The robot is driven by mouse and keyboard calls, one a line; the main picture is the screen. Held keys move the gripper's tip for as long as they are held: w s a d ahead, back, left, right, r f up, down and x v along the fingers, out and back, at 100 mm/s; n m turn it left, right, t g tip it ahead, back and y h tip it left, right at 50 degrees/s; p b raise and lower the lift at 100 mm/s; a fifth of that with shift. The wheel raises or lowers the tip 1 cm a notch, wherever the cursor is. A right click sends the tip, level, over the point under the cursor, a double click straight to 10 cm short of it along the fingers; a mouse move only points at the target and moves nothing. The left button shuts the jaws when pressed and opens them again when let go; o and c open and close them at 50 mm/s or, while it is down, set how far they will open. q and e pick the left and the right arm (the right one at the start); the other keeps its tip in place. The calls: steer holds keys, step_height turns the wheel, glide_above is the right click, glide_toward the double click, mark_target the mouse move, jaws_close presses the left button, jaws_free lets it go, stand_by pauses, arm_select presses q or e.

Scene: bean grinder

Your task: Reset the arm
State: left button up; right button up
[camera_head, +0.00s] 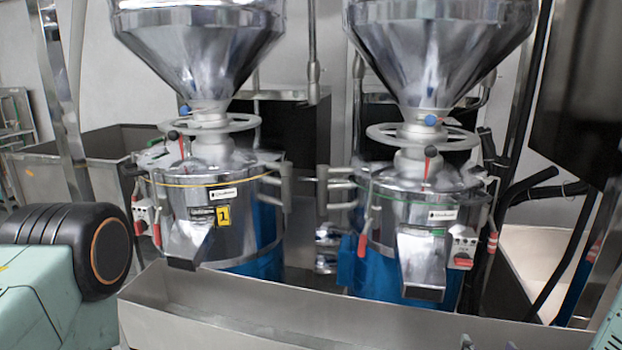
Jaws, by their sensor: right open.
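My right gripper (489,344) shows only as small tips at the bottom edge, right of centre, in front of the metal trough. Its tips are apart with nothing seen between them; the rest of it is cut off by the frame. My left gripper is not in view. Part of my left arm, a teal link with a black joint, shows at the lower left. A teal piece of my own body shows at the lower right corner.
Two steel grinders, a left one (226,222) and a right one (400,218), have large funnel hoppers and blue lower parts. A long metal trough (260,318) runs in front of them. A grey bin (50,172) stands at the left; dark hoses (530,185) hang at the right.

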steer(key=s+a+f+n+g+b, duration=0.1)
steer(key=s+a+f+g+b, duration=0.1)
steer(key=s+f, duration=0.7)
steer(key=s+a+f+g+y+b, duration=0.1)
steer(key=s+a+f+g+b, duration=0.2)
steer(key=s+f+g, duration=0.4)
steer(key=s+a+f+n+g+y+b, duration=0.1)
steer(key=s+a+f+g+b, duration=0.2)
steer(key=s+f, duration=0.9)
step_height(320, 180, down, 2)
steer(key=shift+f+n+g+b, duration=0.1)
steer(key=shift+n+g+b, duration=0.2)
steer(key=shift+g+b, duration=0.65)
